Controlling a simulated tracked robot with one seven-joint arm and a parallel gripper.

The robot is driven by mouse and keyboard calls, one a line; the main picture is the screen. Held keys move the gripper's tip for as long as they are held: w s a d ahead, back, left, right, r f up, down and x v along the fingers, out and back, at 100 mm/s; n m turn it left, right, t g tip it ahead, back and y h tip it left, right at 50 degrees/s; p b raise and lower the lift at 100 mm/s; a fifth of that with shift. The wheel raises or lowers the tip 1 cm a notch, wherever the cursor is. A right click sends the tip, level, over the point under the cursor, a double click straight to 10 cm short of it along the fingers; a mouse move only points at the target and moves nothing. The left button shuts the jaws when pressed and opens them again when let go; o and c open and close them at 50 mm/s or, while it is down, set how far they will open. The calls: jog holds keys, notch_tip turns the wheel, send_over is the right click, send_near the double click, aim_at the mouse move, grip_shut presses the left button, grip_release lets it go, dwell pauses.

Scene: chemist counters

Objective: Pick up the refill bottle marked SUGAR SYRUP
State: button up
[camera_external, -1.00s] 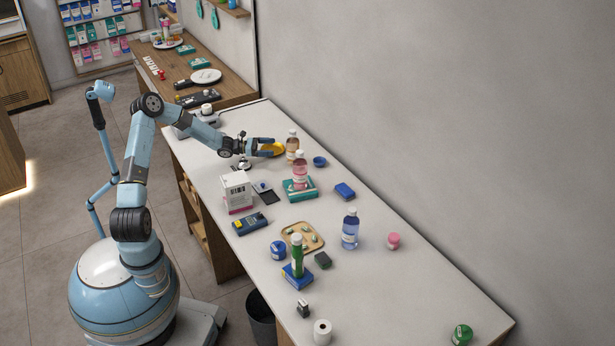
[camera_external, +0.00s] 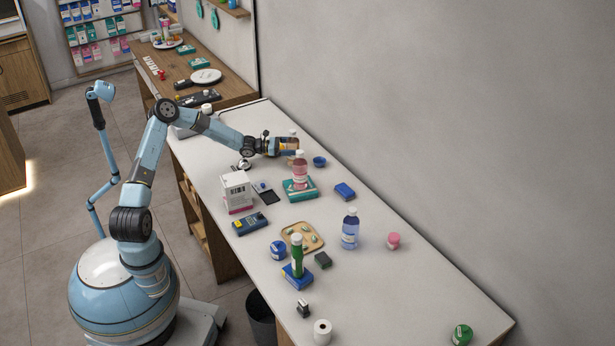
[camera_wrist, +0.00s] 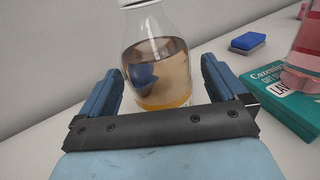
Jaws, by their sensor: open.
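A clear bottle with amber-brown liquid and a white cap (camera_external: 292,134) stands upright near the wall side of the white counter. In the wrist view this amber bottle (camera_wrist: 158,60) stands between the two blue fingers of my gripper (camera_wrist: 158,90), which are open on either side of it. No label reads on the side facing the wrist camera. In the external view my gripper (camera_external: 284,146) reaches the bottle and hides much of it. A pink bottle (camera_external: 300,170) stands on a teal box, and a blue bottle (camera_external: 350,230) stands further along; their names are not readable.
The teal box (camera_wrist: 285,95) and pink bottle are close at the right in the wrist view. A white carton (camera_external: 236,191) stands nearer my base. The wall runs behind.

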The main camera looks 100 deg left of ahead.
jog(key=shift+x, duration=1.5)
jog(key=c, duration=1.4)
jog(key=shift+c, duration=0.5)
jog(key=shift+r, duration=0.15)
